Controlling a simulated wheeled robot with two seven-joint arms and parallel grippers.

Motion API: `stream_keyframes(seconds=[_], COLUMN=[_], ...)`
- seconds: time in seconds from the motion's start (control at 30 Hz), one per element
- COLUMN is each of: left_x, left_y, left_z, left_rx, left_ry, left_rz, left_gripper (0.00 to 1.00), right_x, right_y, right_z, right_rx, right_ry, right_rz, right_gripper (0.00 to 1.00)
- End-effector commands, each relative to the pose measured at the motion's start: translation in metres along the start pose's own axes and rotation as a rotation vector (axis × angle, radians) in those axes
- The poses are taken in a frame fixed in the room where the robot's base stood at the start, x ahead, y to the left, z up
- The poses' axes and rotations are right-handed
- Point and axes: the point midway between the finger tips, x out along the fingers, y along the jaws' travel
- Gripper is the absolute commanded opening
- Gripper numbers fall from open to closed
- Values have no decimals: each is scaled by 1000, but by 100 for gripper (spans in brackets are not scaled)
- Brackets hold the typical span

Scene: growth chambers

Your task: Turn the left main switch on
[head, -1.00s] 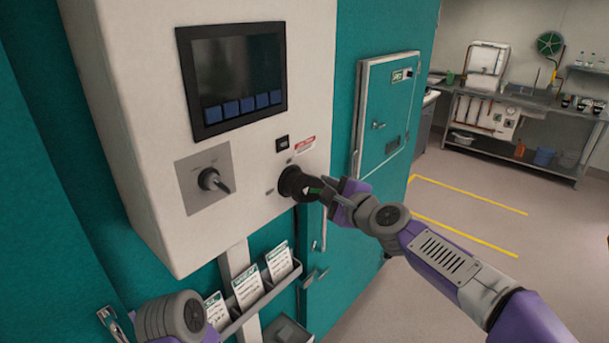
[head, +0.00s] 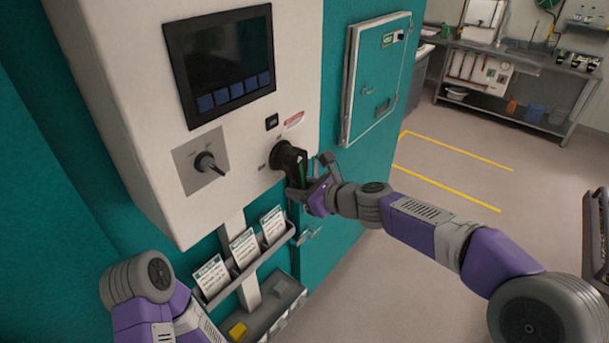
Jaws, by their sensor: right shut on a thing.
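The main switch (head: 284,156) is a black rotary handle on the lower right of a white control box (head: 120,75). Its grip points down and to the right, and a small green part shows at it. My right gripper (head: 305,192) is shut on this handle at its lower end, and the fingers partly cover it. My left arm (head: 140,280) shows at the bottom left, well away from the switch; its gripper is not in view.
A smaller selector knob (head: 208,163) sits on a grey plate left of the switch, under a dark screen (head: 220,60). A card rack (head: 240,270) and a grey tray (head: 262,318) holding a yellow item are below. Open floor lies to the right.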

Motion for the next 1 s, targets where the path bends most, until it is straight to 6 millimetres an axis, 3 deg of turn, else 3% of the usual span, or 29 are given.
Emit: stream_keyframes(seconds=[0.4, 0.9, 0.93, 1.0], left_x=[-15, -15, -15, -15], left_y=[5, 6, 6, 6], left_z=[1, 1, 1, 1], left_rx=[0, 0, 0, 0], left_ry=[0, 0, 0, 0], left_rz=[0, 0, 0, 0], left_gripper=[43, 43, 43, 43], right_x=[-1, 0, 0, 0], right_y=[14, 16, 16, 16], right_z=[1, 1, 1, 1], right_rx=[154, 175, 175, 174], right_ry=[0, -1, -1, -1], right_rz=[63, 72, 72, 72], right_gripper=[0, 0, 35, 46])
